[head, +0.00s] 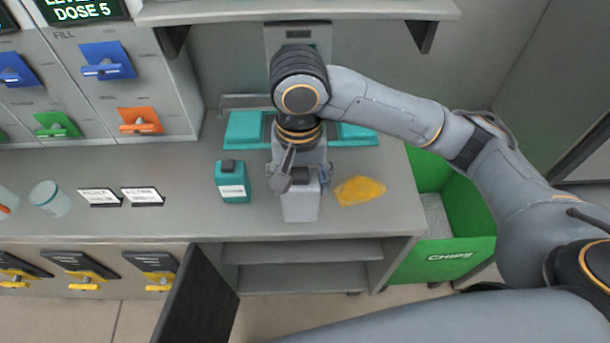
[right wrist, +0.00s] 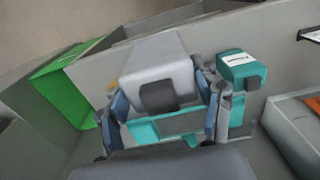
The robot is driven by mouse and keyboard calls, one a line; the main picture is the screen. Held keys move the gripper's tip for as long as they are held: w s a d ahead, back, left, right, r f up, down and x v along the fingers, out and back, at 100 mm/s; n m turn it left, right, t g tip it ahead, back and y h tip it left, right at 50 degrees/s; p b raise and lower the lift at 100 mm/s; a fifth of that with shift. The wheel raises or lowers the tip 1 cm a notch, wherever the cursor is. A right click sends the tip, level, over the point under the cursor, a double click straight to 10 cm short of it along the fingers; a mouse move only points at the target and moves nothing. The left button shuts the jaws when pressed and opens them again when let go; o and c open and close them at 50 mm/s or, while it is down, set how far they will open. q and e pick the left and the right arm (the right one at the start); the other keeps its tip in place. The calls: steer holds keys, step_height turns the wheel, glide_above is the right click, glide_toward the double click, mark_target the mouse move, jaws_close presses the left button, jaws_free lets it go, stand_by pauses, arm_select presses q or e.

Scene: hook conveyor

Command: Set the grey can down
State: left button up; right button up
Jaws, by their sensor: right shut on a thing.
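The grey can (head: 300,204) is a boxy light-grey container, over the front part of the grey counter (head: 150,222). My right gripper (head: 300,174) is shut on it from above. In the right wrist view the grey can (right wrist: 158,58) with a dark cap sits between the two fingers of the right gripper (right wrist: 163,108). I cannot tell whether its base touches the counter. My left gripper is not in view.
A teal can (head: 232,182) with a white label stands just left of the grey can. A yellow packet (head: 359,191) lies to its right. A teal tray (head: 243,128) is behind. A green CHIPS bin (head: 440,262) stands right of the counter. A shelf (head: 300,10) overhangs the back.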

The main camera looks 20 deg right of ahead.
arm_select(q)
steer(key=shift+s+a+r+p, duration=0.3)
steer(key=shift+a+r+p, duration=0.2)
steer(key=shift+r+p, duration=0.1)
arm_select(e)
steer(key=w+d+f, duration=0.4)
steer(key=w+f, duration=0.7)
steer(key=f, duration=0.1)
steer(key=shift+w+f, duration=0.2)
steer(key=shift+w, duration=0.15)
steer(key=shift+f, duration=0.1)
steer(key=o, duration=1.4)
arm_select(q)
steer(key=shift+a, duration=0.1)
arm_select(e)
steer(key=shift+o, duration=0.3)
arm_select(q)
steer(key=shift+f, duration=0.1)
